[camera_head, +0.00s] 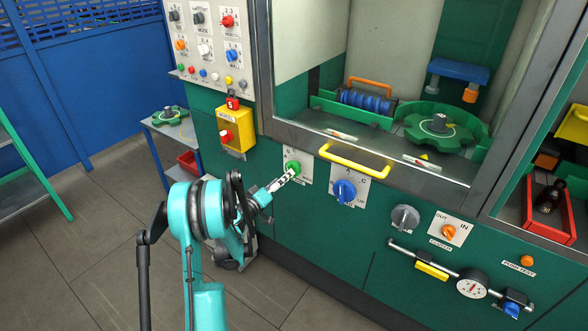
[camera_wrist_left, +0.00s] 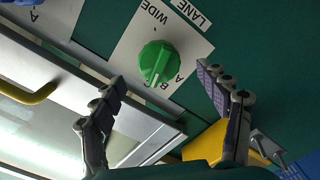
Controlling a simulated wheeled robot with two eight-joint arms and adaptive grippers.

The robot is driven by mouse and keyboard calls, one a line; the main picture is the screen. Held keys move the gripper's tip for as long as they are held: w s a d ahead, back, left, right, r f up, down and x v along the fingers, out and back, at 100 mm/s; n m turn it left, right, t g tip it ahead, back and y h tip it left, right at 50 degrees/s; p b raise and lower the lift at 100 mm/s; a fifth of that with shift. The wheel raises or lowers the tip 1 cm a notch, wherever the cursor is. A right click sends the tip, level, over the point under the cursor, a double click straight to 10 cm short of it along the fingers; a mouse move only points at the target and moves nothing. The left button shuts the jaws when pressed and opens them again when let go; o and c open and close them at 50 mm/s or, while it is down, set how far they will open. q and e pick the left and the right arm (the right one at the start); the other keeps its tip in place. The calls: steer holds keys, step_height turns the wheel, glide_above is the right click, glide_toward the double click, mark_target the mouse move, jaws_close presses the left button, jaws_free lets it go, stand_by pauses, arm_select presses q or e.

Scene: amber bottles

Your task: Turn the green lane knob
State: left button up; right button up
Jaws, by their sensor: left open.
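The green lane knob (camera_head: 294,167) sits on a white label plate on the green machine front. My left gripper (camera_head: 284,181) comes in from the left, just in front of the knob. In the left wrist view its two fingers (camera_wrist_left: 160,75) are spread wide, one on either side of the knob, with visible gaps and nothing held. My right gripper is not in view.
A blue knob (camera_head: 344,191) and a yellow handle bar (camera_head: 346,158) are close to the right of the green knob. A yellow box (camera_head: 236,129) with a red knob juts out to the left. Further right are a grey knob (camera_head: 404,217) and a gauge (camera_head: 472,284).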

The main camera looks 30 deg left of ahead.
mark_target(293, 168)
arm_select(q)
steer(key=w, duration=0.1)
steer(key=w+b, duration=0.1)
steer(key=w, duration=0.3)
steer(key=shift+w+d+f, duration=0.1)
steer(key=shift+w+d, duration=0.1)
steer(key=shift+d, duration=0.05)
steer(key=shift+w+b, duration=0.3)
steer(key=shift+w, duration=0.25)
steer(key=shift+c, duration=0.3)
steer(key=c, duration=1.1)
